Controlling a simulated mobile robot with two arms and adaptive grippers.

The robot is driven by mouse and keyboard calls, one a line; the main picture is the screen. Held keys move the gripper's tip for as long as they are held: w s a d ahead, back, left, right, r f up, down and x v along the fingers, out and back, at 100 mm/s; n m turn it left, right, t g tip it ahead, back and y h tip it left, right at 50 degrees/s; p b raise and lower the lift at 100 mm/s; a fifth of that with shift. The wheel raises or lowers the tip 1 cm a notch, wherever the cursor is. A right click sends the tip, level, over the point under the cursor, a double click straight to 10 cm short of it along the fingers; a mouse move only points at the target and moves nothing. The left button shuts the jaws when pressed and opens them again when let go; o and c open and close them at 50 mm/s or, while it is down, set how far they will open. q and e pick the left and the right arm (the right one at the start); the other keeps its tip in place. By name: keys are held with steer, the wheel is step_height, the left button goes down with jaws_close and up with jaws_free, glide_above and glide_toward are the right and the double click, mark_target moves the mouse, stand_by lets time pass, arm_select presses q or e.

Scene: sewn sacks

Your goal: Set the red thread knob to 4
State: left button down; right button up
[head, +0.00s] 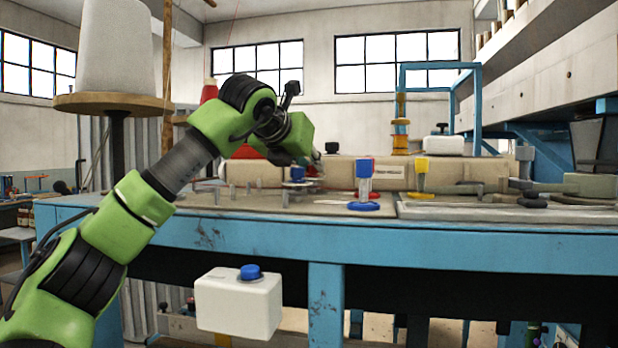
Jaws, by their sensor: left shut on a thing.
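My left arm reaches in from the left over the blue-framed workbench (420,238). Its gripper (308,164) is at the back of the worktop, small and largely hidden by my own wrist. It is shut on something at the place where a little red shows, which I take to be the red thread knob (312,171). The knob's scale and pointer cannot be read from here. To the right stand a blue-topped post (365,168) on a blue disc and a yellow-topped post (421,166). My right gripper is not in view.
A large white thread cone (116,48) stands on a round wooden plate at the left. A white box with a blue button (249,272) hangs at the bench front. A blue frame (478,105) rises at the right, and grey metal parts (585,186) lie on the worktop there.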

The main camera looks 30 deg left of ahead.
arm_select(q)
steer(key=shift+d+n+y+b, duration=0.15)
steer(key=shift+n+y+b, duration=0.25)
steer(key=shift+n+y, duration=0.45)
steer(key=shift+g+y, duration=0.25)
steer(key=shift+g, duration=0.05)
steer(key=c, duration=1.9)
jaws_free()
steer(key=shift+s+d+r, duration=0.1)
steer(key=shift+s+r, duration=0.15)
steer(key=shift+s, duration=0.25)
steer(key=v, duration=1.1)
steer(key=shift+f, duration=0.1)
